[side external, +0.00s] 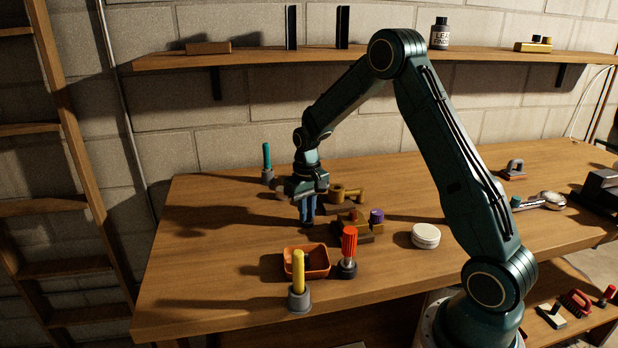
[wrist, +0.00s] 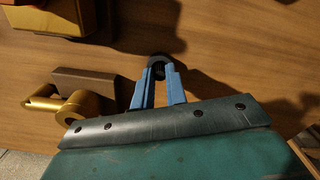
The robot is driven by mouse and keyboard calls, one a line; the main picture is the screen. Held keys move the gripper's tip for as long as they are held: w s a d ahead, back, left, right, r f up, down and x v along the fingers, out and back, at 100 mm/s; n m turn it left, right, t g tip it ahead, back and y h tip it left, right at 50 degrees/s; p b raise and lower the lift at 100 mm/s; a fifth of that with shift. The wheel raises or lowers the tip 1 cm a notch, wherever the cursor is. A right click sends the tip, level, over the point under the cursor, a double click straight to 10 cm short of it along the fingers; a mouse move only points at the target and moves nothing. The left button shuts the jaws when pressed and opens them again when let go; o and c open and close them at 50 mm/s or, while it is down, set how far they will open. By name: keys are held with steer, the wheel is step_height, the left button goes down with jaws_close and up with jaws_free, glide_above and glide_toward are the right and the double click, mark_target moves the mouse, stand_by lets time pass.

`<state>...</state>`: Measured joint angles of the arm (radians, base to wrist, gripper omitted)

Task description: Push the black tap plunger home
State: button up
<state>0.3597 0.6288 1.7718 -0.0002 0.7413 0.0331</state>
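My gripper (side external: 307,222) points straight down over the left-middle of the bench, with blue fingers close together. In the wrist view my gripper's fingertips (wrist: 159,72) close on a small round black piece, which looks like the black plunger (wrist: 157,62). Its lower end is hard to make out, so I cannot tell whether it touches the bench. A brass tap (side external: 346,193) lies just behind and to the right of my gripper; it shows at the left of the wrist view (wrist: 80,108). A brass block with a purple knob (side external: 376,215) stands to the right of my gripper.
An orange tray (side external: 318,260), a red-handled tool (side external: 349,245) and a yellow rod in a grey holder (side external: 298,275) stand in front. A teal rod in a holder (side external: 267,158) stands behind. A white round tub (side external: 425,236) lies to the right. The bench's left side is clear.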

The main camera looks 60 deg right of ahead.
jaws_close()
steer(key=shift+r, duration=1.75)
steer(key=shift+w+a, duration=0.15)
steer(key=shift+a, duration=0.5)
steer(key=a+n, duration=0.1)
steer(key=a, duration=0.4)
steer(key=a+n, duration=0.2)
steer(key=a, duration=0.3)
steer(key=a+f+n, duration=0.1)
steer(key=a, duration=0.4)
steer(key=shift+a+n, duration=0.2)
steer(key=shift+n, duration=0.1)
